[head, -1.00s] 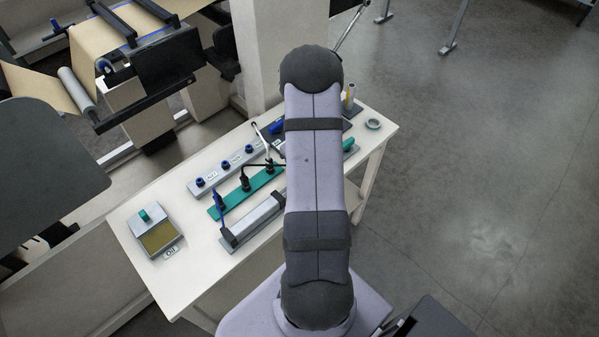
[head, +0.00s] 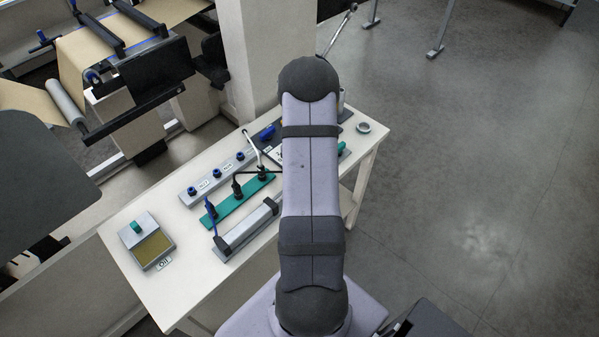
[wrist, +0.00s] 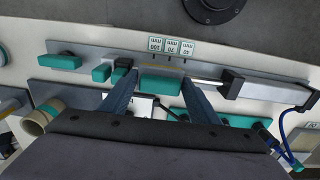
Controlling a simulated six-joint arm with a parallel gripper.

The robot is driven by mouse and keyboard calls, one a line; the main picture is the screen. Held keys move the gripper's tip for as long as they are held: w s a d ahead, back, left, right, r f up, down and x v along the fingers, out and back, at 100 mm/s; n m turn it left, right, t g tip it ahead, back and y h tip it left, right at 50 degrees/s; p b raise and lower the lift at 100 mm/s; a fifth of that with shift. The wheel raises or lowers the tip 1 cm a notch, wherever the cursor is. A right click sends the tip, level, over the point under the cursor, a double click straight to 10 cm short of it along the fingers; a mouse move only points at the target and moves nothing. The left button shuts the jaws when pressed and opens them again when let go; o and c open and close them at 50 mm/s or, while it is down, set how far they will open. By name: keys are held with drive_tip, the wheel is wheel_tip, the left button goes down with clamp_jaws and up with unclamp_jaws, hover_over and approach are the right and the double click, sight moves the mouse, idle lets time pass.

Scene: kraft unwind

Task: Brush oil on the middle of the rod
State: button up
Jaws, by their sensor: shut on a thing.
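In the wrist view my gripper (wrist: 160,79) is shut on a teal block-shaped handle (wrist: 160,86), with one blue-grey finger at each side. The handle appears in front of the rod's rail, below the tags reading 100, 70 and 40 mm. The bright rod (wrist: 208,81) shows to its right and runs into a grey cylinder (wrist: 265,88). I cannot tell whether the brush touches the rod. In the head view my arm hides the gripper and rod. The oil tray (head: 154,249) stands at the table's left end.
A teal strip with black clamps (head: 238,203) and a grey strip with blue knobs (head: 218,178) lie beside the cylinder. A blue hose (wrist: 283,125) loops at right. A beige cup (wrist: 38,121) stands at left. The table's (head: 120,277) front left is clear.

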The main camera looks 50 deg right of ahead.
idle(0.4)
drive_tip(key=shift+r+p, duration=2.2)
drive_tip(key=shift+r, duration=0.8)
